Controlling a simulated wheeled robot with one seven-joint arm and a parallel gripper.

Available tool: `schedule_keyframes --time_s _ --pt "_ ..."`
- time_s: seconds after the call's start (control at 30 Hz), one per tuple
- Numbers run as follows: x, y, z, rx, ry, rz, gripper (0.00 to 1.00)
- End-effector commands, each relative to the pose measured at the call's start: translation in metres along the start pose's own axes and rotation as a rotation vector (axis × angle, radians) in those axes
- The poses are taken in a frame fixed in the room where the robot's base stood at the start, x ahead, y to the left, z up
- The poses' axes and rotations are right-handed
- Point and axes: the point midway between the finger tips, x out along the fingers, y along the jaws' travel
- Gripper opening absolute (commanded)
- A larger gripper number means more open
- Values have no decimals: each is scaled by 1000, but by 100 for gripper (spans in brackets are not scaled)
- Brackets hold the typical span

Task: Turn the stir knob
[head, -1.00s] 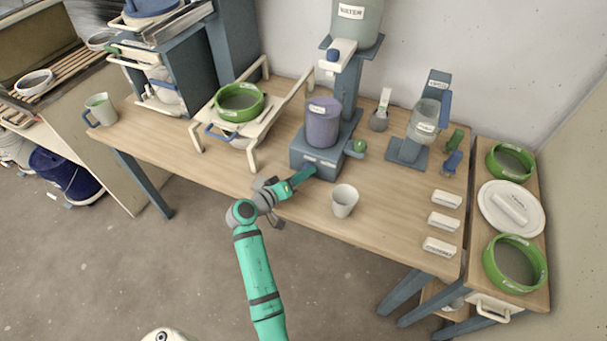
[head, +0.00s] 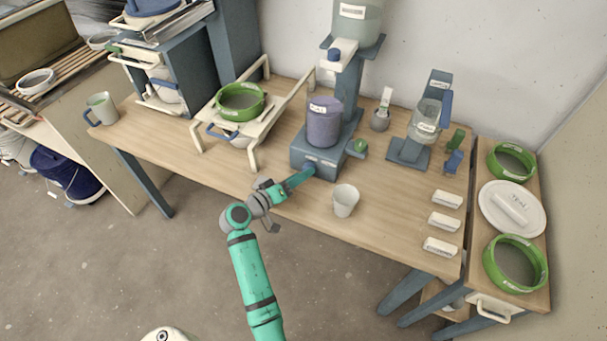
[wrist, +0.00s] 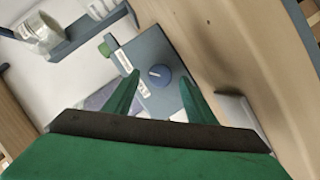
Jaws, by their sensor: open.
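The blue stir knob (wrist: 159,75), with a pale pointer line, sits on the front face of the grey-blue mixer base (wrist: 150,50). In the wrist view it lies between my open green fingers (wrist: 160,80), with visible space on both sides. In the head view my gripper (head: 299,178) reaches the front of the mixer base (head: 328,160), and the knob (head: 309,168) shows only as a small blue patch at its tip. Whether the fingers touch the knob cannot be told. A purple-grey bucket (head: 323,125) stands on the mixer base.
A white cup (head: 345,201) stands on the table close to the right of my gripper. A green knob (head: 359,147) sticks out at the base's right side. A cream rack with a green sieve (head: 240,104) stands to the left. The table's front edge runs below my wrist.

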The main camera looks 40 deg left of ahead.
Motion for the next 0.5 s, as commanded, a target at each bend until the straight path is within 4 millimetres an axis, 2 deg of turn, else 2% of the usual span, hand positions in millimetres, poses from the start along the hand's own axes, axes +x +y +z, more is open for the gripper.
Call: schedule_keyframes --time_s 0.1,0.3,0.5 --pt "-25 -1 0 -1 2 -3 51" --pt "-60 -1 0 -1 1 -2 51" --pt "-80 0 0 0 1 -2 51"
